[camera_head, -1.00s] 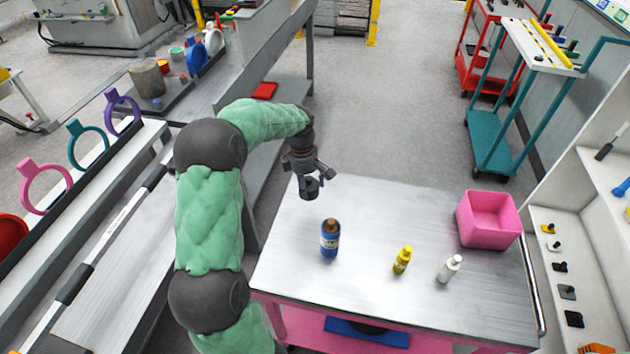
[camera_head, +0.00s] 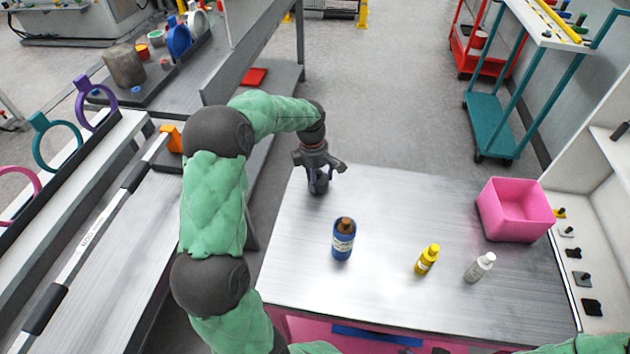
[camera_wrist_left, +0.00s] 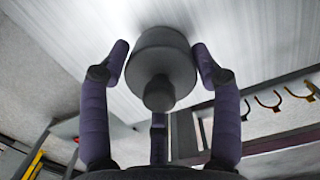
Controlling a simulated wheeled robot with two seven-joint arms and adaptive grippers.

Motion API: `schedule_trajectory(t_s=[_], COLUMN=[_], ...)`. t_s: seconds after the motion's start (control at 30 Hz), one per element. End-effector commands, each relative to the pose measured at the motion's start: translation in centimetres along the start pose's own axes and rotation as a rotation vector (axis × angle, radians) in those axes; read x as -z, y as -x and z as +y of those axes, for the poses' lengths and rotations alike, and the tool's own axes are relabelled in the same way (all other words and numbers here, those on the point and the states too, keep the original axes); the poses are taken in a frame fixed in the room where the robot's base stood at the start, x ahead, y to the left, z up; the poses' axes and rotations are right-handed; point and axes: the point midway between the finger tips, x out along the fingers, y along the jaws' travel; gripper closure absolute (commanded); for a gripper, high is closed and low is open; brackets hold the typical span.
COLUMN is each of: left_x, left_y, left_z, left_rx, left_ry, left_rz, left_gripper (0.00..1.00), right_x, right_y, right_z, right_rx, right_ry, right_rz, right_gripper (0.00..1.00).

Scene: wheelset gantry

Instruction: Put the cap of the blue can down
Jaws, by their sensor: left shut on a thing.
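The blue can (camera_head: 343,243) stands upright on the metal tabletop, with a brown top and no cap on it. The dark grey cap (camera_head: 318,186) is in my left gripper (camera_head: 322,177), behind and to the left of the can, over the table's far left part. In the left wrist view, the gripper's purple fingers (camera_wrist_left: 160,75) are around the cap (camera_wrist_left: 162,62), a wide disc with a round knob. The cap is close to the tabletop; I cannot tell whether it touches. My right gripper is not in view.
On the table (camera_head: 390,215) stand a yellow bottle (camera_head: 427,260), a white bottle (camera_head: 480,267) and a pink bin (camera_head: 515,210) at the right. The tabletop between the gripper and the bin is clear. A grey bench (camera_head: 120,265) lies left of my arm.

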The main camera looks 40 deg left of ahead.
Motion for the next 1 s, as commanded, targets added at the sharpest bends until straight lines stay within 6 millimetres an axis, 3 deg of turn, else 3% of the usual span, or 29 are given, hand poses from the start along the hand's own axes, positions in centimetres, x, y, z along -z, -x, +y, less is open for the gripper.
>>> schedule_trajectory(t_s=[0.07, 0.47, 0.5, 0.57, 1.0], left_x=[-0.11, -0.09, -0.09, -0.09, -0.14], left_y=[-0.75, -0.93, -0.94, -0.92, -0.43], left_z=[0.05, 0.04, 0.04, 0.04, 0.07], left_rx=[-0.003, -0.002, -0.002, -0.002, -0.004], left_ry=[0.001, 0.002, 0.002, 0.002, 0.002], left_rz=[0.000, 0.000, 0.000, 0.000, 0.000], left_gripper=[0.69, 0.69, 0.31, 0.14, 0.13], right_x=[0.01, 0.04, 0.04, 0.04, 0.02], right_y=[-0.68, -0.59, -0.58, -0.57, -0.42], right_z=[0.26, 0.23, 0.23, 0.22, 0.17], right_rx=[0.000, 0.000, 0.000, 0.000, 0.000], right_ry=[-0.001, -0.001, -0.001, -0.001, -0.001], right_rz=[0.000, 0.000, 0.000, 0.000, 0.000], right_gripper=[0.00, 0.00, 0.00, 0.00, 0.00])
